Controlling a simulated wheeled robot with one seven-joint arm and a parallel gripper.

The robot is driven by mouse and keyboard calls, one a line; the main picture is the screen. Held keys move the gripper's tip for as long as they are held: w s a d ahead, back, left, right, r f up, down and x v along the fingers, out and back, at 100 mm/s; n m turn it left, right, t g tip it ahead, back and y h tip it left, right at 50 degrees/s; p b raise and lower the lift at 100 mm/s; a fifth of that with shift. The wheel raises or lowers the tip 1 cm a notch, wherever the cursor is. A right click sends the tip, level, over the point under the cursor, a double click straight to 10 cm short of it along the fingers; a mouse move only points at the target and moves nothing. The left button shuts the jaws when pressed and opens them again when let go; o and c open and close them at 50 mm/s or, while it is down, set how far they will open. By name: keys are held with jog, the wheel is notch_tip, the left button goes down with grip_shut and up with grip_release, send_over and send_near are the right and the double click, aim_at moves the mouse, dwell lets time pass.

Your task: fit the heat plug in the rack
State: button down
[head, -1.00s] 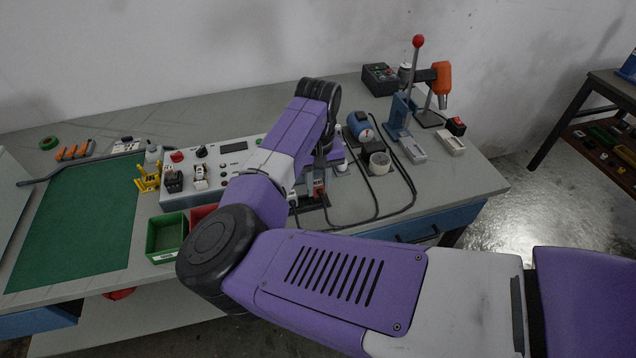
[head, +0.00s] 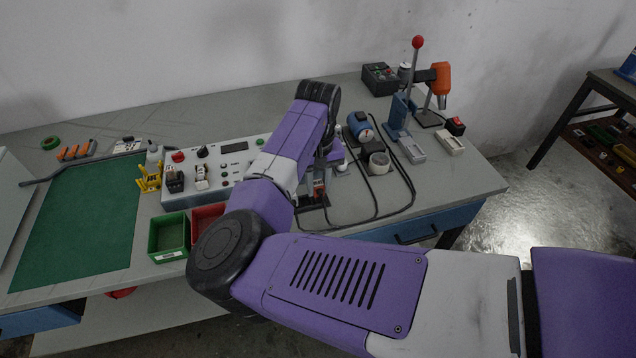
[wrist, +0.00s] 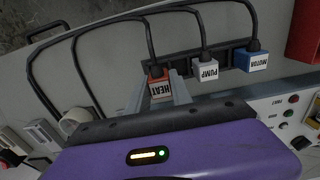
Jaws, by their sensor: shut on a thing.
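The heat plug (wrist: 159,88), orange-red with a white HEAT label, is between the two fingers of my gripper (wrist: 175,88) in the wrist view. My gripper is shut on it. The plug is at the left end of the black rack (wrist: 232,54). Whether it is fully seated there cannot be told. The pump plug (wrist: 207,71) and the blue motor plug (wrist: 252,61) stand in a row to its right at the rack. In the head view, a bit of the heat plug (head: 318,188) shows below my wrist, and my arm hides most of the rack.
Black cables run from the plugs in loops over the bench. A control panel (head: 232,158) is left of my gripper, with green (head: 168,236) and red (head: 207,219) bins in front.

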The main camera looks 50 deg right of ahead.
jog(key=shift+f+b, duration=0.4)
jog(key=shift+f, duration=0.5)
dwell(0.6)
jog(key=c, duration=1.1)
grip_release()
jog(key=shift+r, duration=3.9)
